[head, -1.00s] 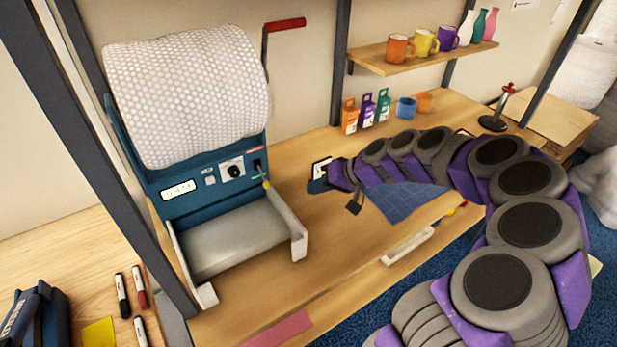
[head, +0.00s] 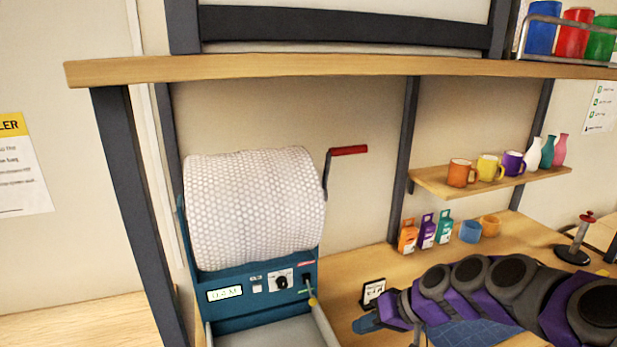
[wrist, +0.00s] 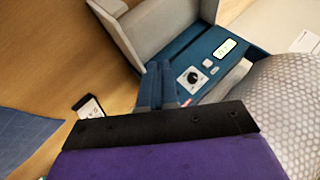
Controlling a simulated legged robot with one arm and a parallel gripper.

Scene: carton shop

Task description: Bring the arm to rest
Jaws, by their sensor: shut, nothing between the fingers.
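My arm reaches in from the lower right of the head view, low over the bench. My gripper (head: 366,325) is at its left end, just in front of a small black-and-white card stand (head: 373,291). In the wrist view the two blue fingers (wrist: 161,86) lie side by side, shut with nothing between them. They point toward the blue machine, which shows a dial and a lit display. Whether the fingers touch anything is not clear.
The blue machine (head: 262,294) carries a bubble-wrap roll (head: 255,208) left of my gripper. Small boxes (head: 427,232) and cups (head: 470,231) stand behind my arm. A blue mat (head: 470,334) lies beneath it. A wall shelf (head: 490,184) holds mugs and vases.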

